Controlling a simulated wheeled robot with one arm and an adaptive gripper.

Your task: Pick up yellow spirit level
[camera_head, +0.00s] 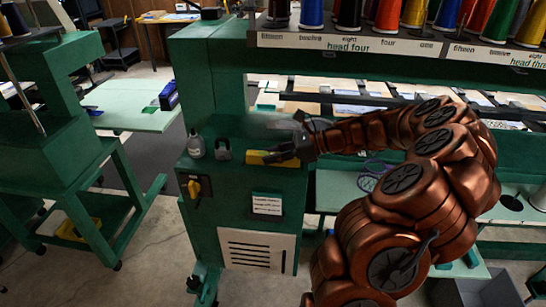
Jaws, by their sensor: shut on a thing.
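The yellow spirit level (255,158) lies lengthwise at the front edge of the green machine's ledge. My gripper (275,156) reaches in from the right and is shut on the level near its middle. The fingers and wrist hide part of the level. I cannot tell whether the level still touches the ledge.
A small white bottle (195,146) and a grey object (224,150) stand on the ledge left of the level. The green machine (207,95) rises behind. Thread cones (349,14) line a rack above. A pale green table (128,105) stands at left.

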